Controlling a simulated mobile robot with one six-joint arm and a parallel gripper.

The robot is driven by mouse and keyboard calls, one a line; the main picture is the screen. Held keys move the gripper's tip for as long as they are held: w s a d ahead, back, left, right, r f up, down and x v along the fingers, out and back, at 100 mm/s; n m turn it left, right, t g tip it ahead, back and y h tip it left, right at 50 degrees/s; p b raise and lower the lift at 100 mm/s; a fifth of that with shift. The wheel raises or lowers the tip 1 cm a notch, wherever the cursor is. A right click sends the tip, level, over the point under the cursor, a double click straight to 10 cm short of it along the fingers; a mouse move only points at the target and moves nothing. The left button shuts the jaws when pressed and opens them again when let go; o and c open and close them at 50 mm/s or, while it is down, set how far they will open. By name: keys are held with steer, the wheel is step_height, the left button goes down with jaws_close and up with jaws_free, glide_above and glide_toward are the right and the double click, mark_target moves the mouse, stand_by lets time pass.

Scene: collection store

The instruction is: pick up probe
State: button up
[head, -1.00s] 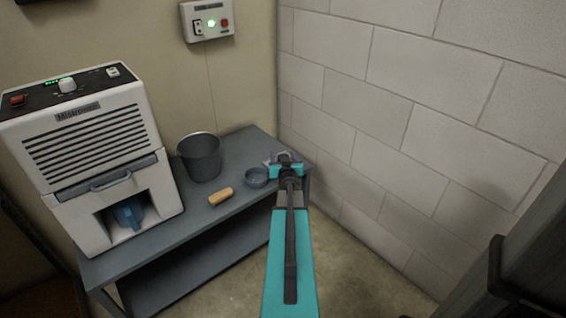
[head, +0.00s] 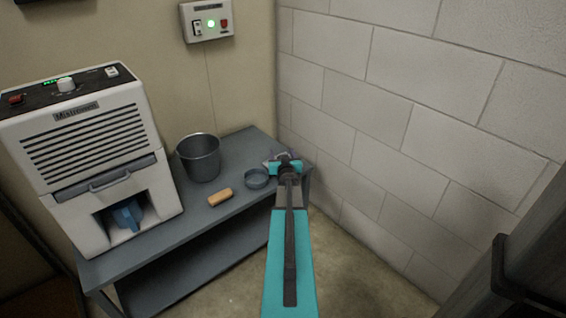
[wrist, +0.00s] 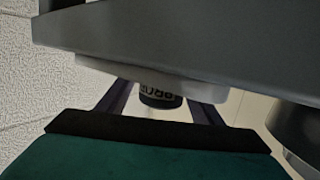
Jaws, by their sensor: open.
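The probe seems to be the small black piece with pale digit-like marks (wrist: 160,97) in the wrist view. It shows between the two fingers of my gripper (wrist: 158,108), close to a pale band under the grey slab. Whether the fingers touch it cannot be told. In the head view my gripper (head: 283,160) is open at the right end of the grey table, just right of a shallow blue-grey dish (head: 256,179). The probe cannot be made out there; my gripper covers that spot.
A tan block (head: 220,197) and a dark grey bucket (head: 202,158) stand on the table (head: 165,228). A white dehumidifier (head: 95,150) with a blue container (head: 127,214) fills its left end. A block wall (head: 400,130) rises close to the right. A switch box (head: 207,20) hangs above.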

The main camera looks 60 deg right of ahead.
steer(key=c, duration=1.2)
steer(key=shift+o, duration=0.2)
steer(key=shift+r, duration=0.15)
step_height(320, 180, up, 28)
steer(key=p, duration=2.3)
steer(key=shift+f, duration=0.2)
